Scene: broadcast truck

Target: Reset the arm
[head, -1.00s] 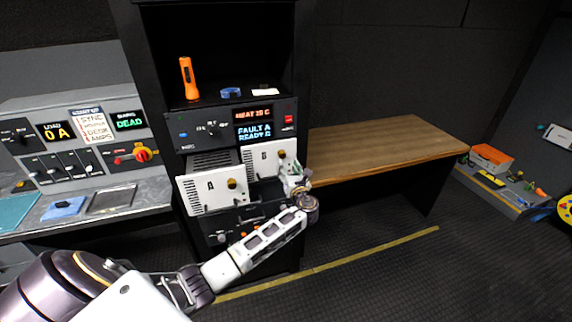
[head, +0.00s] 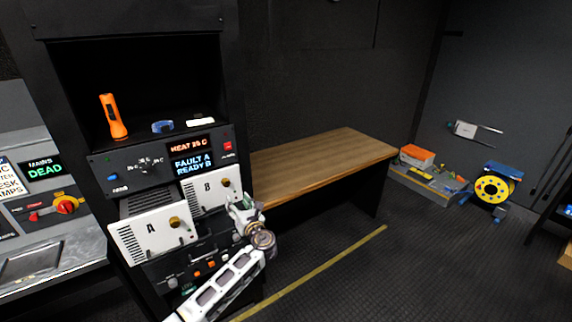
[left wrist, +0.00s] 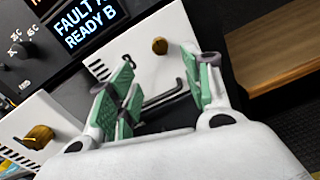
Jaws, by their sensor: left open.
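My left arm comes in from the bottom of the head view. My left gripper (head: 240,210) is in front of the white module B (head: 204,195). In the left wrist view its green-padded fingers (left wrist: 155,90) are spread open, with a dark bent handle of module B (left wrist: 150,62) showing between and behind them. I cannot tell whether the fingers touch the handle; nothing is clearly held. White module A (head: 150,236) sits to the left and sticks out further than B. My right gripper is not in view.
The rack display (head: 192,164) reads FAULT A, READY B. An orange torch (head: 113,117) stands on the rack shelf. A wooden bench (head: 325,163) lies to the right. A yellow cable reel (head: 494,188) stands further right. A yellow line crosses the open floor.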

